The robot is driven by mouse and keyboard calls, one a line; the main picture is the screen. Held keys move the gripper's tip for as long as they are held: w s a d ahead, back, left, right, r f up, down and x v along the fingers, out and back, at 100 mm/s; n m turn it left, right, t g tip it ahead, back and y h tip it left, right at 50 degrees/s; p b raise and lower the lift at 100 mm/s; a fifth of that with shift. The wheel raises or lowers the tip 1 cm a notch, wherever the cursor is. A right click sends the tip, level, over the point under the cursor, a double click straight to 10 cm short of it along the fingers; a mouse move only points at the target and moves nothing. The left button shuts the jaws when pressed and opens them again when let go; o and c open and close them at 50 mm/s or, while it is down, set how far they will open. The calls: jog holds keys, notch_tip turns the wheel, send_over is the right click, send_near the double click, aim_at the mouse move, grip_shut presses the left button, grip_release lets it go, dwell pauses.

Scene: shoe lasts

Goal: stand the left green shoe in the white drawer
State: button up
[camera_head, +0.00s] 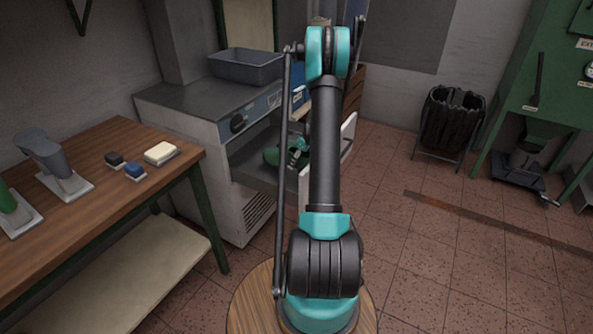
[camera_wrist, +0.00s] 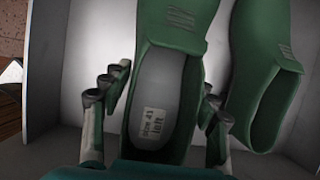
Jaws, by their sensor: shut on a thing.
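The left green shoe (camera_wrist: 165,95) shows in the wrist view, its insole label reading "size 41 left". My gripper (camera_wrist: 160,98) is shut on it, with one finger on each side of its heel opening. A second green shoe (camera_wrist: 263,75) is to its right, close to it. Pale walls of the white drawer (camera_wrist: 52,60) surround both shoes. In the head view the open white drawer (camera_head: 348,137) extends from the cabinet, and green shows inside it beside my gripper (camera_head: 298,152). My arm hides much of it. Whether the held shoe touches the drawer floor I cannot tell.
A grey bin (camera_head: 247,66) sits on the cabinet top. A wooden table (camera_head: 95,190) at left bears a grey shoe last (camera_head: 50,155), small blocks and a green object (camera_head: 6,200). A black waste bin (camera_head: 447,120) and a green machine (camera_head: 545,95) stand at right. The tiled floor between is clear.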

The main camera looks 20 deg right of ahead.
jog(key=shift+f, duration=2.75)
jog(key=o, duration=1.5)
jog(key=shift+o, duration=0.2)
jog(key=shift+r, duration=0.1)
